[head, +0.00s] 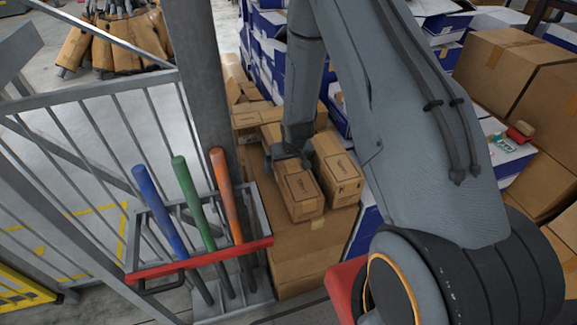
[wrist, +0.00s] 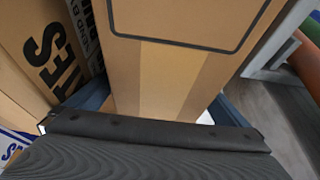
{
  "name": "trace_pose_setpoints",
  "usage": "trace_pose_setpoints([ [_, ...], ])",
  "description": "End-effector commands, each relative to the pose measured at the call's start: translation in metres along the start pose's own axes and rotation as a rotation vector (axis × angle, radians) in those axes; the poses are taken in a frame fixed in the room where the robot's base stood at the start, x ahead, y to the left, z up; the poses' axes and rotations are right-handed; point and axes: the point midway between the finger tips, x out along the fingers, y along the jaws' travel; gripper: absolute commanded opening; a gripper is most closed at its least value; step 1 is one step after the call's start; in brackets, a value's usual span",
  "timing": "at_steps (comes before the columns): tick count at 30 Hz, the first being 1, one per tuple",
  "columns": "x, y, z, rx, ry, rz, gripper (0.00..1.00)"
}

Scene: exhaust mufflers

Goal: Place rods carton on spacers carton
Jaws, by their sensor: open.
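Two small brown cartons stand side by side on a larger brown carton (head: 300,248). The left small carton (head: 300,194) is below my gripper (head: 289,158); in the wrist view this carton (wrist: 165,75) lies between my open fingers. The right small carton (head: 340,172) is beside it; it seems to be the carton with large black letters "IES" at the left of the wrist view (wrist: 28,62). The print in the head view is too small to read, so I cannot tell which is the rods carton or the spacers carton. My gripper hides part of the left carton's far end.
A rack with a red bar (head: 200,262) holds blue, green and orange bats close left. A grey post (head: 205,80) and railing stand behind it. Blue and white boxes (head: 270,45) are stacked behind; large brown cartons (head: 500,60) stand right.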

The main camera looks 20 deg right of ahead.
Motion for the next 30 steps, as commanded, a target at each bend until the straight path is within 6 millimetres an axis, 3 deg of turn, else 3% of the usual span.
trace_pose_setpoints([
  [5, 0.0001, 0.0, 0.0002, 0.0, 0.0, 0.0, 1.0],
  [20, -0.0006, 0.0002, -0.001, 0.0, 0.002, 0.0, 0.17],
  [30, -0.006, 0.0001, -0.0036, 0.0, 0.002, 0.0, 0.17],
])
